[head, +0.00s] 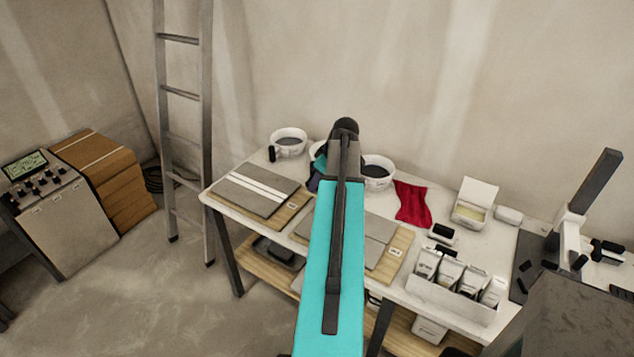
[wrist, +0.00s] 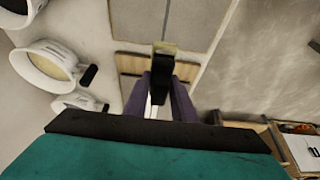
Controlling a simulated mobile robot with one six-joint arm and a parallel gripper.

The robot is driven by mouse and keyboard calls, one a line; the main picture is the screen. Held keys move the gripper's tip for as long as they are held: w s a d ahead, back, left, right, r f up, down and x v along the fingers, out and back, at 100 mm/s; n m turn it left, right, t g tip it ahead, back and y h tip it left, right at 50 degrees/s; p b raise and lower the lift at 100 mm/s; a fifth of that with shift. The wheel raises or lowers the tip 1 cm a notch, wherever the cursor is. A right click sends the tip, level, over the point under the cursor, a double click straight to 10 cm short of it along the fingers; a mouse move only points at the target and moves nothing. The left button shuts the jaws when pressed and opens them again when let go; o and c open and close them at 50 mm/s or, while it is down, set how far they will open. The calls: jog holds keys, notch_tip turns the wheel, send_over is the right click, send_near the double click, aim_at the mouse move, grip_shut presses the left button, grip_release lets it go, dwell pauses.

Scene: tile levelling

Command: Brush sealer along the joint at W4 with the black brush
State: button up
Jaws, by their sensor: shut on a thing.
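My gripper (wrist: 161,88) has purple fingers, shut on the black brush (wrist: 161,72), whose pale tip points towards the tiles in the wrist view. Just ahead of the tip are grey tiles on a wooden board (wrist: 131,62), with a narrow joint (wrist: 166,17) running between them. I cannot tell whether the tip touches. In the head view my gripper (head: 314,181) is mostly hidden behind my arm, and the brush is not visible there. One tiled board (head: 286,217) lies left of my arm and another (head: 402,243) partly behind it. Their labels are too small to read.
White tubs (head: 288,134) stand along the table's back, and one (wrist: 50,66) holds pale stuff. A red cloth (head: 412,203), an open box (head: 474,201) and a tray of pouches (head: 452,299) are to the right. A ladder (head: 184,130) leans at the left.

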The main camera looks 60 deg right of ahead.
jog(key=shift+s+d, duration=0.15)
jog(key=shift+f, duration=0.1)
notch_tip(320, 180, down, 7)
jog(key=b, duration=0.3)
dwell(0.7)
dwell(0.3)
jog(key=w+a+r+b, duration=0.1)
jog(key=w+a+r, duration=0.3)
jog(key=w+a, duration=0.8)
jog(key=w+a+r+b, duration=0.1)
jog(key=w+a+r, duration=0.4)
jog(key=w+a, duration=0.75)
jog(key=w+a+r, duration=0.1)
jog(key=a+r, duration=0.1)
jog(key=a, duration=0.9)
jog(key=w+a+r+b, duration=0.1)
jog(key=a+r, duration=0.2)
jog(key=a, duration=0.9)
jog(key=w+a+r+b, duration=0.1)
jog(key=w+a+r, duration=0.1)
jog(key=a, duration=0.9)
jog(key=shift+a+r, duration=0.4)
jog(key=shift+r, duration=0.05)
